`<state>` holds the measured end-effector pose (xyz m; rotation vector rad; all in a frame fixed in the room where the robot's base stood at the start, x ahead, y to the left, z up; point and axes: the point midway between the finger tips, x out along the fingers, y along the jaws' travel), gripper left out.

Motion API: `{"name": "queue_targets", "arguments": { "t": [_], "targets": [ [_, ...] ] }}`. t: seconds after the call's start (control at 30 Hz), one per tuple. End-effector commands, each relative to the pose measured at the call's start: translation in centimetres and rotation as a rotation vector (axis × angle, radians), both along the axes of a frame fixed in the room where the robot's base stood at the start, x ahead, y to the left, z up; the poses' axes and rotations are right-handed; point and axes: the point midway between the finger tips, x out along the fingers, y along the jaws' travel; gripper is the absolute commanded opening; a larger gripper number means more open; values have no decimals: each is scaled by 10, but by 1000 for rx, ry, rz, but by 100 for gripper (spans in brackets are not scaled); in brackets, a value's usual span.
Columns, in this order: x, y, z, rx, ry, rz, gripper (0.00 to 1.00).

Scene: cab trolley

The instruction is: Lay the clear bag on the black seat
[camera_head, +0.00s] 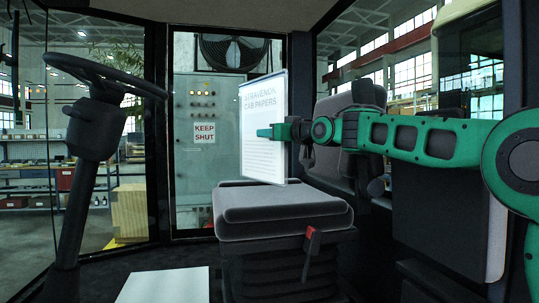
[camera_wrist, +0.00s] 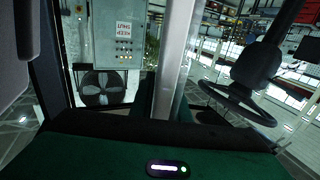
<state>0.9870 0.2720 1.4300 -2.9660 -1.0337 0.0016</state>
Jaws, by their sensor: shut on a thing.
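In the wrist view the bag (camera_wrist: 176,70) shows nearly edge-on as a pale strip rising from my green gripper. The black seat (camera_head: 280,205) has a dark, bare cushion with light piping below the bag. The bag's lower edge looks close to the cushion, but I cannot tell whether they touch.
The seat's backrest (camera_head: 350,115) stands behind my forearm. A steering wheel (camera_head: 105,75) on its column is at the left. A red-handled lever (camera_head: 311,245) is at the cushion's front right. A white panel (camera_head: 165,285) lies low in front. A grey cabinet (camera_head: 205,150) stands behind the glass.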

Motion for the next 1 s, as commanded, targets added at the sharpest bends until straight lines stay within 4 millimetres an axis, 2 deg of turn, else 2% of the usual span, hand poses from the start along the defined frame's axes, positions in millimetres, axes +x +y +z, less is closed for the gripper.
{"name": "queue_targets", "arguments": {
  "t": [0.1, 0.23, 0.5, 0.97, 1.0],
  "targets": [
    [10, -8, -6, 2, -2, -1, 0],
    [12, -10, -11, 2, -2, 0, 0],
    [12, -9, -45, 1, -2, 1, 0],
    [12, -9, -51, 1, -3, 0, 0],
    [12, -9, -52, 1, -2, 0, 20]
  ]
}}
